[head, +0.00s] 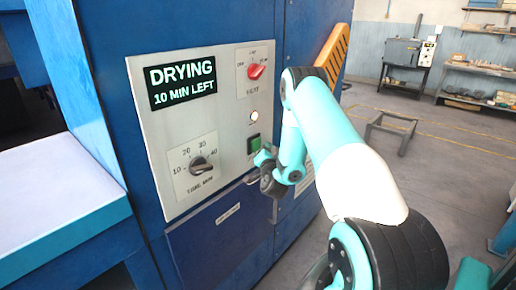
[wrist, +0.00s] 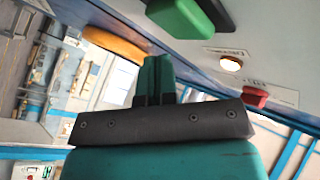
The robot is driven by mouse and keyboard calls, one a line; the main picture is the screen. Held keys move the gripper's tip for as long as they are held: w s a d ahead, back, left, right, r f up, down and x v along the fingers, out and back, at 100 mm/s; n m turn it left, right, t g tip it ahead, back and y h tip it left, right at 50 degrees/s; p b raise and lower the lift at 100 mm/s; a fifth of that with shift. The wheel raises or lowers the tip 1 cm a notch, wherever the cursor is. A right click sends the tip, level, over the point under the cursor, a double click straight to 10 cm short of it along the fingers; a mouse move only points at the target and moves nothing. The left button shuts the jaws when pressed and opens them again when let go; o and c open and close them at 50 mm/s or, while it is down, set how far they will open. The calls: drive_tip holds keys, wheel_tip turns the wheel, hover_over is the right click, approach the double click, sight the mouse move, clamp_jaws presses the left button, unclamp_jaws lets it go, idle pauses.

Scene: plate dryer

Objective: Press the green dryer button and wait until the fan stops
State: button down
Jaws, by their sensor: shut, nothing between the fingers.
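The green dryer button (head: 254,144) is on the light panel (head: 148,75) of the blue dryer, low on the panel's right side. It also shows large at the top of the wrist view (wrist: 180,18). My gripper (head: 262,160) is shut and empty, just below and in front of the button in the head view. In the wrist view its closed fingers (wrist: 155,75) appear apart from the button. The display (head: 182,80) reads "DRYING 10 MIN LEFT". A round light (head: 253,117) above the button glows in the wrist view.
A red heat switch (head: 256,71) and a black timer knob (head: 201,165) are on the same panel. An orange handle (head: 334,55) is right of it. A white-topped surface (head: 60,195) stands at left. The floor at right is open around a low metal frame (head: 392,130).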

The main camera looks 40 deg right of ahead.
drive_tip(key=s+b, duration=0.4)
drive_tip(key=b, duration=0.1)
drive_tip(key=shift+s+d+b, duration=0.15)
drive_tip(key=shift+s+b, duration=0.05)
drive_tip(key=shift+b, duration=0.1)
drive_tip(key=shift+w, duration=0.1)
idle(0.7)
